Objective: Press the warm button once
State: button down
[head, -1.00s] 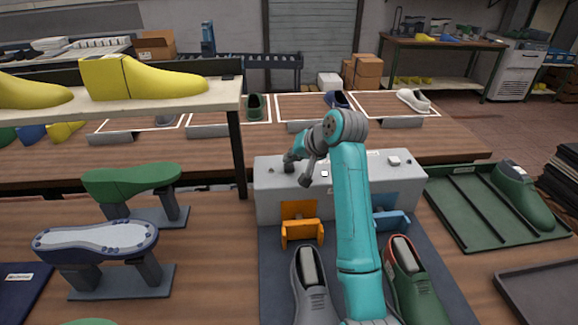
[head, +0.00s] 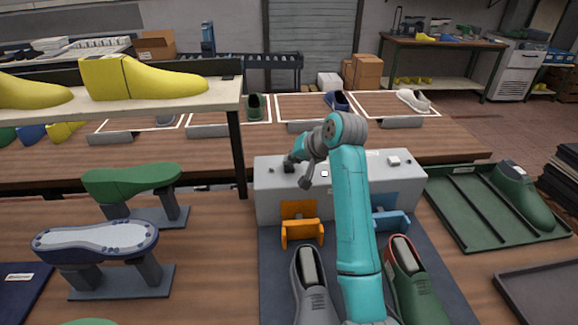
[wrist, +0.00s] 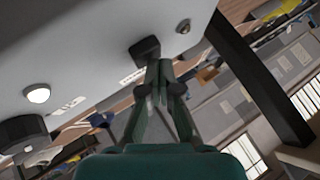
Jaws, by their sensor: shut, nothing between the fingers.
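A grey control box (head: 268,205) stands behind the two shoe stations, with small controls on its top. My gripper (head: 290,161) is shut and empty over the left part of that top, fingers pointing at a dark square button (head: 289,169). In the wrist view the closed fingertips (wrist: 160,66) are at or very near this dark button (wrist: 146,48); whether they touch it I cannot tell. A white round button (wrist: 37,94) and a small metal knob (wrist: 183,27) are also on the box. The labels are too small to read, so which button is warm is unclear.
An orange bracket (head: 300,233) and a blue bracket (head: 393,221) are in front of the box. A grey shoe (head: 312,290) and a green shoe (head: 412,285) lie below them. A yellow last (head: 140,80) sits on the shelf at left. A green tray (head: 470,215) is at right.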

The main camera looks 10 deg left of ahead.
aim_at(291, 167)
jog(key=shift+f, duration=0.25)
dwell(0.4)
jog(key=shift+r, duration=0.95)
jog(key=shift+r, duration=2.5)
